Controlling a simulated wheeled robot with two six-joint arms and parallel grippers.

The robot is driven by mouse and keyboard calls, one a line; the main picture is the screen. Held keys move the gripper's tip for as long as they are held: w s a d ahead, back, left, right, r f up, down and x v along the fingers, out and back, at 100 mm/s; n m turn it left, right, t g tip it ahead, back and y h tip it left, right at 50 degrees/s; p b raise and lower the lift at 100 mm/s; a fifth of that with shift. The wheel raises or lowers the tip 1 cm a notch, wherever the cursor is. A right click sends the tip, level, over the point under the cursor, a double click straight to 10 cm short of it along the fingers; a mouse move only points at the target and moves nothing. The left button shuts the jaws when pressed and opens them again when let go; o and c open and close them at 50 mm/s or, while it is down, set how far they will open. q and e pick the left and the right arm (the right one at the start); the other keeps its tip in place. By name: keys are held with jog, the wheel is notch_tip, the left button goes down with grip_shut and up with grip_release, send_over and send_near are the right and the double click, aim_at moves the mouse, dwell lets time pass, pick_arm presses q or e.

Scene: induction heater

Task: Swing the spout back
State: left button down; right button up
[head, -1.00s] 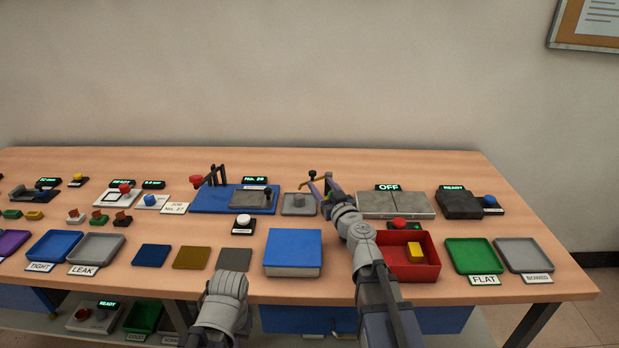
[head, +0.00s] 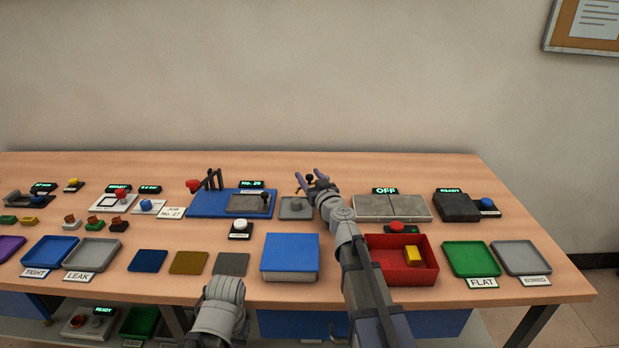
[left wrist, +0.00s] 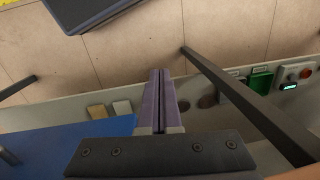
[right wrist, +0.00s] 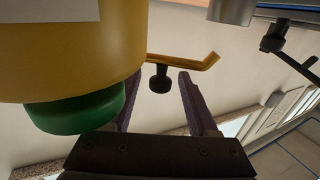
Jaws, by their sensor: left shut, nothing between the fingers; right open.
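The spout (right wrist: 195,62) is a bent yellow tube with a black knob (right wrist: 160,78) in the right wrist view. In the head view only its dark knob (head: 309,178) shows clearly, and the tube is mostly hidden by my right gripper (head: 309,180). My right gripper is open, and in its wrist view the knob appears between its two purple fingertips (right wrist: 157,88). I see no grip on the knob, and cannot tell how deep it lies between the fingers. My left gripper (left wrist: 160,85) is shut and empty, over the floor by the bench edge.
A yellow cylinder (right wrist: 70,50) with a green end looms close beside the right fingers. A grey plate (head: 292,213) lies below the right gripper.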

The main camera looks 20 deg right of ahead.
grip_shut()
dwell(0.4)
dwell(1.0)
